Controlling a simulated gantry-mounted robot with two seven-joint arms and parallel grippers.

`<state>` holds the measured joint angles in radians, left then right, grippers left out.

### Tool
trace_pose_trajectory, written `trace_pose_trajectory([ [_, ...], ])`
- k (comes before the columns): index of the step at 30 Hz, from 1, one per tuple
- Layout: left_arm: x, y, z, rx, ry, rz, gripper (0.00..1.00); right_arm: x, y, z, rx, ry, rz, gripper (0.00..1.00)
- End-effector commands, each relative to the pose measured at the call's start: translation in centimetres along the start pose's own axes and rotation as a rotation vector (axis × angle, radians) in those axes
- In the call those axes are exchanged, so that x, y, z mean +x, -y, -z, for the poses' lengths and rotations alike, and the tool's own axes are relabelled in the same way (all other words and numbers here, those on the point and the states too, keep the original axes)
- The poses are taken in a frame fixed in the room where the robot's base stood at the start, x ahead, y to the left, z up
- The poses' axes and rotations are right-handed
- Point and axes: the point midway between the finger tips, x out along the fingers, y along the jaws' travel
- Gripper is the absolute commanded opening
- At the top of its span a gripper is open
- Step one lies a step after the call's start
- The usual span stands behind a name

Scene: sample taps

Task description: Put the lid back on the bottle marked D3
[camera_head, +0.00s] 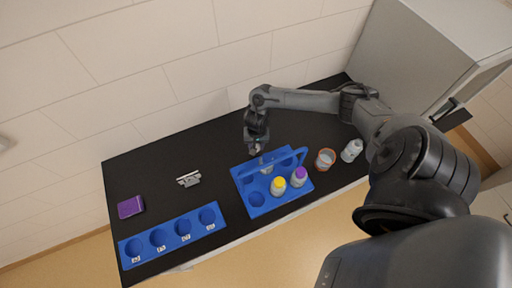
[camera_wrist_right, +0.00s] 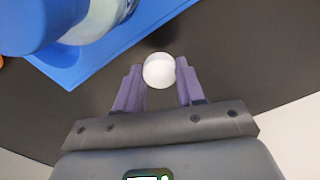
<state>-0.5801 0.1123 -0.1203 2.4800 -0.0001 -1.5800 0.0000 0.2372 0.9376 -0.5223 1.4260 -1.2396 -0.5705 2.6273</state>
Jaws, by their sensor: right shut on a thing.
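My right gripper (camera_head: 256,150) is above the back edge of the blue carrier (camera_head: 250,207). In the right wrist view it is shut on a round white lid (camera_wrist_right: 159,70), held between the fingertips. A pale bottle (camera_head: 267,169) stands in the carrier just below the gripper, partly hidden; a pale bottle (camera_wrist_right: 98,22) also shows in the wrist view behind the blue handle. A yellow-capped bottle (camera_head: 278,186) and a purple-capped bottle (camera_head: 299,177) stand in the carrier's front row. No D3 mark is readable. My left gripper is not in view.
An orange-rimmed cup (camera_head: 325,159) and a white bottle (camera_head: 351,150) stand right of the carrier. A blue rack (camera_head: 172,237) with several empty labelled wells, a metal item (camera_head: 189,179) and a purple box (camera_head: 130,206) are on the left. The black counter (camera_head: 200,150) behind is clear.

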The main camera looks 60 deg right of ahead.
Motion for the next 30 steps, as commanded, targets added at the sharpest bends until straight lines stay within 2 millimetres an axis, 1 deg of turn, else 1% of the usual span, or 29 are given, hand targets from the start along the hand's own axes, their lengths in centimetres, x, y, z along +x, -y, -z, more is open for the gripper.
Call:
trace_pose_trajectory([
  [1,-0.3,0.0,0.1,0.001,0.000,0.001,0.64,-0.6,-1.7,0.1,-0.001,-0.001,-0.011,0.11],
  [3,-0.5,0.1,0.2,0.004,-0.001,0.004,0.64,-1.5,-3.1,0.1,-0.002,-0.002,-0.012,0.11],
  [9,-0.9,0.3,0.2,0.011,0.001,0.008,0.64,-3.8,-7.0,0.2,-0.003,-0.002,-0.013,0.11],
  [13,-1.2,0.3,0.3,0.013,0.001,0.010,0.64,-4.9,-8.9,0.2,-0.001,-0.001,-0.013,0.11],
  [18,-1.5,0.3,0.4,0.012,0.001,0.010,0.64,-5.8,-10.4,0.3,0.000,-0.001,-0.011,0.11],
  [21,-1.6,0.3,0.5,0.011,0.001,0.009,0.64,-6.2,-10.9,0.3,0.001,0.000,-0.009,0.11],
  [30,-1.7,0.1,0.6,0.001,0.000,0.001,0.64,-6.6,-11.5,0.3,0.000,0.000,-0.006,0.11],
])
